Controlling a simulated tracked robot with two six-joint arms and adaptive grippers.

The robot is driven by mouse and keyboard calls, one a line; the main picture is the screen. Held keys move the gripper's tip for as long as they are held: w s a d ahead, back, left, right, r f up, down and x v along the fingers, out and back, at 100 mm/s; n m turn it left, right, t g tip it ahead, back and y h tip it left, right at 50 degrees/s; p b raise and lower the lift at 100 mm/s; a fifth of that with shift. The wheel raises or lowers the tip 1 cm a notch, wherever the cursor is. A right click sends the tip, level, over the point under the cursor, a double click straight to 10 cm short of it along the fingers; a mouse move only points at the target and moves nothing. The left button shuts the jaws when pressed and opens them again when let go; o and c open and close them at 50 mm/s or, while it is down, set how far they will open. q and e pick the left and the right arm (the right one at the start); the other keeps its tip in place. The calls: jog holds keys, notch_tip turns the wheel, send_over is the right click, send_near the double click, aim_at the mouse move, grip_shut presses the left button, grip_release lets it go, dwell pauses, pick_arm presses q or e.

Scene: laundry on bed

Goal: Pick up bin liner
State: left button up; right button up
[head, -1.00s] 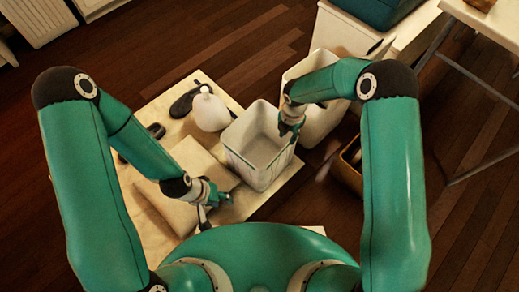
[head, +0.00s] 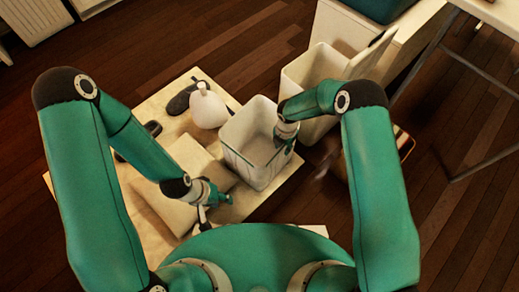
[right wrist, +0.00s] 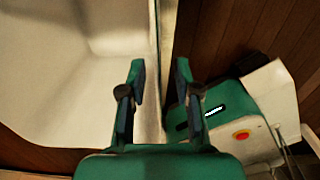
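The bin liner, taken to be the pale open-topped bucket (head: 240,143), stands upright on the light mat in the middle of the head view. My right gripper (head: 286,132) is at its right rim. In the right wrist view the liner's inside (right wrist: 75,85) fills the left. There the right gripper's fingers (right wrist: 158,85) are apart, one on each side of the liner's wall, with visible gaps. My left gripper (head: 215,208) appears open and empty, low at the mat beside a pale cushion-like block (head: 178,185). The tips of the right gripper are partly hidden in the head view.
A tall white bin (head: 300,75) with its lid raised stands just behind the liner. A white jug (head: 208,108) and dark shoes (head: 181,99) are on the mat (head: 155,97). A brown box (head: 403,145) is at the right, partly behind my arm. Wooden floor is clear at the upper left.

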aim_at(282, 152)
jog(key=shift+w+f+b, duration=0.1)
jog(key=shift+f+b, duration=0.9)
jog(key=shift+f, duration=1.7)
jog(key=shift+c, duration=0.3)
grip_shut()
